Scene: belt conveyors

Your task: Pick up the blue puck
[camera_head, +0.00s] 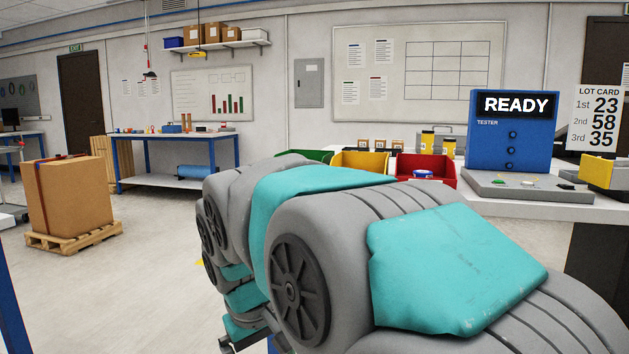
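A small blue round item with a pale top (423,174), which looks like the blue puck, shows at the red bin (442,168) on the bench at the right. The bin's front and my arm cover part of that area, so I cannot tell how it rests. My own grey and teal arm fills the middle and lower right. A dark end piece, apparently my gripper (240,336), hangs low at the bottom edge, left of and well apart from the bin. Its fingers are mostly hidden or cut off, and I cannot see whether they are open.
A yellow bin (362,162) and a green bin (306,156) stand left of the red bin. A blue tester (513,135) reading READY stands right, beside a lot card (597,118) showing 23, 58, 35. A carton (70,196) on a pallet stands left. Floor between is clear.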

